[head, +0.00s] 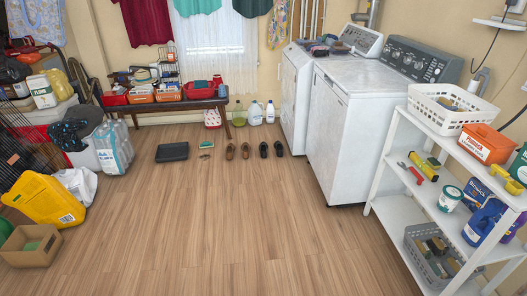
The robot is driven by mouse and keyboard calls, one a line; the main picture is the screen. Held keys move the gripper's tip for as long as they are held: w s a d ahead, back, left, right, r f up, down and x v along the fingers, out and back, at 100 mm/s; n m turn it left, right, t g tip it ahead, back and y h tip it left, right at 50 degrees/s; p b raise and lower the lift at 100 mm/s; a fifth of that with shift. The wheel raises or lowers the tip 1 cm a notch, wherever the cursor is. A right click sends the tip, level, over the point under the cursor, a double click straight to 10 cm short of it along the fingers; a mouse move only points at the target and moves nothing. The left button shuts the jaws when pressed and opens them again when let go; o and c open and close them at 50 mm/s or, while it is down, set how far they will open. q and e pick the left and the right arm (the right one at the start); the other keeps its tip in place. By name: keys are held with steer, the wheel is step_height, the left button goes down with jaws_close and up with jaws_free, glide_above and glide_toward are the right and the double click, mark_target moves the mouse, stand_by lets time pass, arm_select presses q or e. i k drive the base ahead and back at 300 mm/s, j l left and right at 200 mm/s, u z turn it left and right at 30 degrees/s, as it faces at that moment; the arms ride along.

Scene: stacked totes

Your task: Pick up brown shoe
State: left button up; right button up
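A pair of brown shoes stands on the wooden floor near the back wall, left of the washing machines. The left brown shoe (230,152) and the right brown shoe (245,151) are side by side with a small gap. A pair of black shoes (264,150) stands just to their right. Neither of my grippers shows in the head view, and nothing touches the shoes.
A bench (160,105) with boxes stands behind the shoes, and bottles (255,113) stand by the wall. A dark tray (172,152) lies to the left. White machines (340,130) and a shelf (400,209) line the right. The middle floor is clear.

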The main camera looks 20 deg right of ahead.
mark_target(230, 149)
steer(key=z, duration=0.3)
steer(key=i+z, duration=0.15)
steer(key=i, duration=4.35)
